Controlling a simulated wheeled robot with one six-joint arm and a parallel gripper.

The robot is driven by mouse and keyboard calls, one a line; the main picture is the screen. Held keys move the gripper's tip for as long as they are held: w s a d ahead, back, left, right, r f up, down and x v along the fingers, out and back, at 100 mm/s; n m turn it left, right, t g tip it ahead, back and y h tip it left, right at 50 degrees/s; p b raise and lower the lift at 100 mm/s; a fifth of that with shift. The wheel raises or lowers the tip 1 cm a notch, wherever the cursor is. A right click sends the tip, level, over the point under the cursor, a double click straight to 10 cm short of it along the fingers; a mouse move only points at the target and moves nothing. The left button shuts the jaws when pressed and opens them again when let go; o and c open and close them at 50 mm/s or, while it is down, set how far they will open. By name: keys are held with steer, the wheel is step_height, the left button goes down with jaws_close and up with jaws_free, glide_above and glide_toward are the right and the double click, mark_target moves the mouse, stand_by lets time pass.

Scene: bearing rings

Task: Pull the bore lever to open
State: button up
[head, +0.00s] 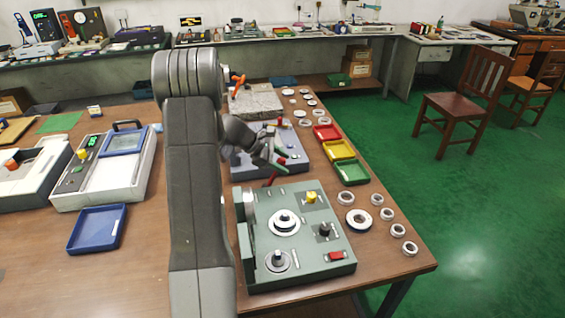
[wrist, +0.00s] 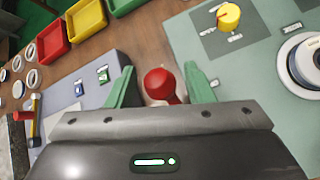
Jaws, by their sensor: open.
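A red ball-knobbed lever, which I take for the bore lever, stands at the back left edge of the grey-green machine (head: 315,270). Its red knob (wrist: 160,83) is between the two green fingers of my gripper (wrist: 161,85) in the wrist view, with a gap on both sides. In the head view the red lever (head: 270,179) shows just below my gripper (head: 284,160). My gripper is open and holds nothing. The lower part of the lever is hidden behind the gripper body in the wrist view.
A yellow knob (head: 311,197), a black knob (head: 324,230) and a ring on a round seat (head: 285,222) are on the machine. Red (head: 327,132), yellow (head: 339,150) and green (head: 353,172) trays and loose rings line the right edge. A blue-grey device (head: 245,165) stands behind.

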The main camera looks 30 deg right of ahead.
steer(key=b+v, duration=0.1)
steer(key=v, duration=1.2)
steer(key=shift+r, duration=0.15)
steer(key=shift+a, duration=0.15)
stand_by(0.5)
